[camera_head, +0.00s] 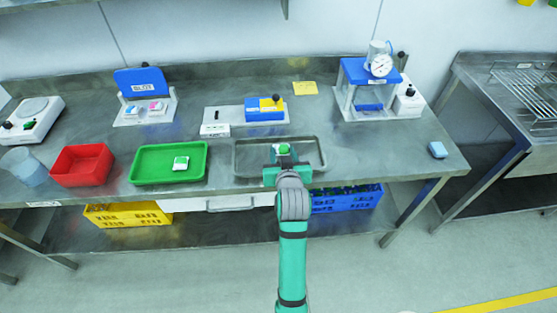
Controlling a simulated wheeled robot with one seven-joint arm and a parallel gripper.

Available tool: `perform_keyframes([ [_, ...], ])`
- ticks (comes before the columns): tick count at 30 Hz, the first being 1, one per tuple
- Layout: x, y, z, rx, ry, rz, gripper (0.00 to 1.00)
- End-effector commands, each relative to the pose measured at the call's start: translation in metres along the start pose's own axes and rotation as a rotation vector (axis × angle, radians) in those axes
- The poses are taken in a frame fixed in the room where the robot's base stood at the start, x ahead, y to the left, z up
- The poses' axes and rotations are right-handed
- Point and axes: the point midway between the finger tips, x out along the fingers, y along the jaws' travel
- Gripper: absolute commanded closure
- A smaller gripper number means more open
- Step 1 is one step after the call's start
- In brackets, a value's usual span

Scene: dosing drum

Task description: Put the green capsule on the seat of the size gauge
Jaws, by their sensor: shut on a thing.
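My gripper (283,156) is over the grey tray (243,157) near the front edge of the bench. It is shut on a small green and white piece, which looks like the green capsule (283,149). The fingers hide part of it, and I cannot tell whether it still touches the tray floor. A blue stand with a round dial (380,66) is at the back right and may be the size gauge. A low grey fixture with a blue and yellow block (264,111) stands at the back centre. No label names either one.
A green tray (140,167) holds a green and white piece (181,163). Left of it are a red bin (82,165) and a clear cup (24,166). A blue "BLOT" station (141,82) stands behind. Bench between grey tray and dial stand is clear.

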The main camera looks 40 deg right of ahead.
Motion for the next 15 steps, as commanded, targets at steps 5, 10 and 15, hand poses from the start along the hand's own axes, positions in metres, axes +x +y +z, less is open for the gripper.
perform_keyframes([
  [5, 0.013, -0.006, 0.009, -0.001, 0.0, 0.001, 0.93],
  [10, 0.025, -0.013, 0.021, 0.0, -0.003, 0.0, 0.93],
  [15, 0.032, -0.012, 0.038, 0.0, -0.001, 0.0, 0.93],
])
